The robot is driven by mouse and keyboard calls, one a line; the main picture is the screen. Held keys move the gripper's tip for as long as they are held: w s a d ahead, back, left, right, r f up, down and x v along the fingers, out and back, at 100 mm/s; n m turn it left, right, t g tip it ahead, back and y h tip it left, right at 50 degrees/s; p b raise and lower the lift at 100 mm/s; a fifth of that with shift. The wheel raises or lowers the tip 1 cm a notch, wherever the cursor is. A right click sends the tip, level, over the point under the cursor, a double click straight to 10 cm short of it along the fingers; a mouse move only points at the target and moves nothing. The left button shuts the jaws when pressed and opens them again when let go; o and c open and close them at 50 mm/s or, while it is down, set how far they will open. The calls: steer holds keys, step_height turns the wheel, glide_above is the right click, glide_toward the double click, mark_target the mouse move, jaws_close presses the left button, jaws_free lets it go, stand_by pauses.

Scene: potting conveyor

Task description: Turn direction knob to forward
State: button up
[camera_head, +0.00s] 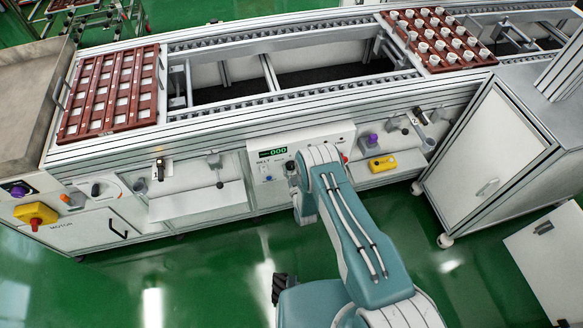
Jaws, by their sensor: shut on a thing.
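The white control box (275,151) is on the front of the conveyor, with a green display (272,153) that seems to read 000. Small controls and lettering sit below the display.
A yellow button box (382,163) and a purple knob (373,139) are right of the arm. A yellow-red switch (36,215) is far left. Brown trays (108,127) (466,63) lie on the conveyor. A white cabinet (487,160) stands right. Green floor is open in front.

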steer(key=m, duration=0.4)
steer(key=shift+s+f+m, duration=0.15)
steer(key=shift+f+m, duration=0.1)
steer(key=shift+m, duration=1.95)
steer(key=o, duration=1.1)
steer(key=shift+f, duration=0.1)
steer(key=shift+o, duration=0.2)
steer(key=shift+r, duration=0.2)
steer(key=v, duration=1.1)
steer(key=shift+s, duration=0.4)
